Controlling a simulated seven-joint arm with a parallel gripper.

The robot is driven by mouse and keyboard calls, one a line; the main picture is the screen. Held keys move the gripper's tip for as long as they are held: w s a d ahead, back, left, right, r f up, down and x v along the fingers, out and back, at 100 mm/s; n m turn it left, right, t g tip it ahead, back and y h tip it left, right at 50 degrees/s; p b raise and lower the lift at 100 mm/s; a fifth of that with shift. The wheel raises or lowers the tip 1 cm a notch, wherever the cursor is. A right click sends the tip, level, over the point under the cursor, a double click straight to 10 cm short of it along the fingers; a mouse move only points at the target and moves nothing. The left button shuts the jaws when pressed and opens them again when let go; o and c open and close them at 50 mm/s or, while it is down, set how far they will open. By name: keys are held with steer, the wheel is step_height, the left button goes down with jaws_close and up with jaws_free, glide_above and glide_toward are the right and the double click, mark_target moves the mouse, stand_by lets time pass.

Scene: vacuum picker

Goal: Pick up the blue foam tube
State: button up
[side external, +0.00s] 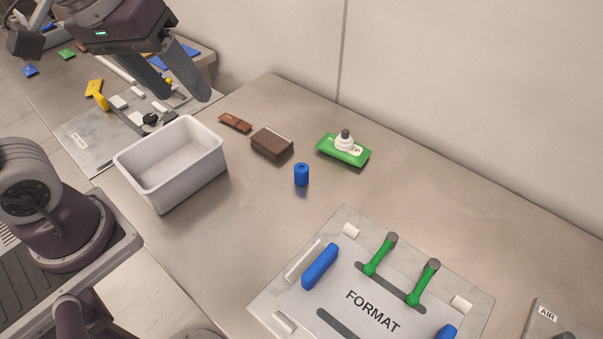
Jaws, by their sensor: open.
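The blue foam tube (301,175) is a short blue cylinder with a dark hole in its top. It stands upright on the steel table, right of centre in the upper half of the side external view. My gripper (184,95) is at the upper left, open, with its two dark fingers apart and nothing seen between them. It is well to the left of the tube and not touching it.
A white bin (172,184) stands left of the tube. A brown block (272,145), a small brown bar (235,123) and a green packet (343,150) with a white bottle lie nearby. A FORMAT plate (375,308) with green handles and blue grips is in front. Bare table surrounds the tube.

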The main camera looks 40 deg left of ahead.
steer(key=w+d+f+n+g, duration=0.2)
steer(key=w+f+n, duration=0.4)
steer(key=w, duration=0.5)
steer(key=n+g, duration=0.2)
steer(key=n, duration=0.6)
glide_above(302, 167)
steer(key=f, duration=1.6)
steer(key=shift+d, duration=0.2)
steer(key=shift+n, duration=0.4)
steer(key=f, duration=0.8)
steer(key=shift+a, duration=0.2)
jaws_close()
